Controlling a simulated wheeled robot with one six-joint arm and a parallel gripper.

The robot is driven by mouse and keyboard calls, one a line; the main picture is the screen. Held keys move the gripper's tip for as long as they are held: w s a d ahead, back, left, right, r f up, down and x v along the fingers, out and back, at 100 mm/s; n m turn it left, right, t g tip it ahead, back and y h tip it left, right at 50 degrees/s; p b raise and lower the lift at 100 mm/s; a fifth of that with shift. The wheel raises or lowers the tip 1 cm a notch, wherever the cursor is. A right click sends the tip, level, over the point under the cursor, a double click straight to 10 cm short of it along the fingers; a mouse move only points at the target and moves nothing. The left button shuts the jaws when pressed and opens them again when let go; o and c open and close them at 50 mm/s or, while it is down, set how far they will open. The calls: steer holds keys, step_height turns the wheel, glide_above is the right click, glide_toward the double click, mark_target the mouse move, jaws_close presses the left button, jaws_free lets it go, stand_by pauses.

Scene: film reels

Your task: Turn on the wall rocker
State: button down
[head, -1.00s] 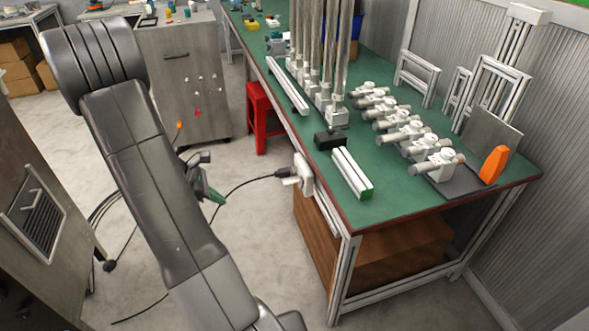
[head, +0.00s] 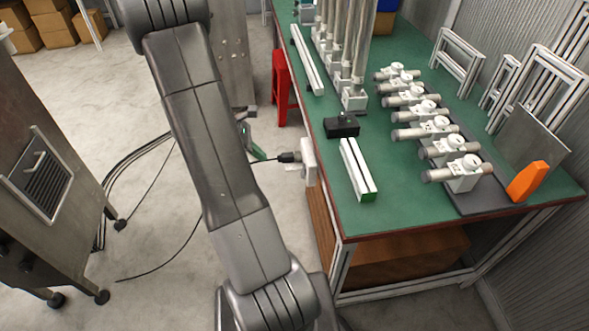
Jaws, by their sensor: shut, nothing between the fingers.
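No rocker can be made out clearly. A white socket-like box (head: 309,162) is fixed to the near left side of the green workbench, with a black plug (head: 289,157) and cable at its left. Its front face is seen edge-on, so any rocker on it cannot be told. My arm crosses the view and hides much of what lies behind it. A small dark and green end part, which looks like my gripper (head: 256,150), shows past the arm's right edge, left of the plug and apart from the box. It is shut and empty.
The green workbench (head: 400,212) carries a black box (head: 341,127), white profiles (head: 358,170), a row of clamped cylinders and an orange piece (head: 527,181). A red stool (head: 283,85) stands behind. A grey cabinet (head: 45,190) is at left. Cables lie on the floor.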

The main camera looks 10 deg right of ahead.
mark_target(303, 171)
steer(key=d+r+b+x, duration=0.1)
steer(key=d+b+x, duration=0.1)
steer(key=x, duration=1.1)
steer(key=shift+r, duration=0.35)
steer(key=shift+d, duration=0.1)
steer(key=shift+d+f+h+b, duration=0.15)
steer(key=shift+h+b, duration=0.25)
steer(key=shift+b, duration=0.4)
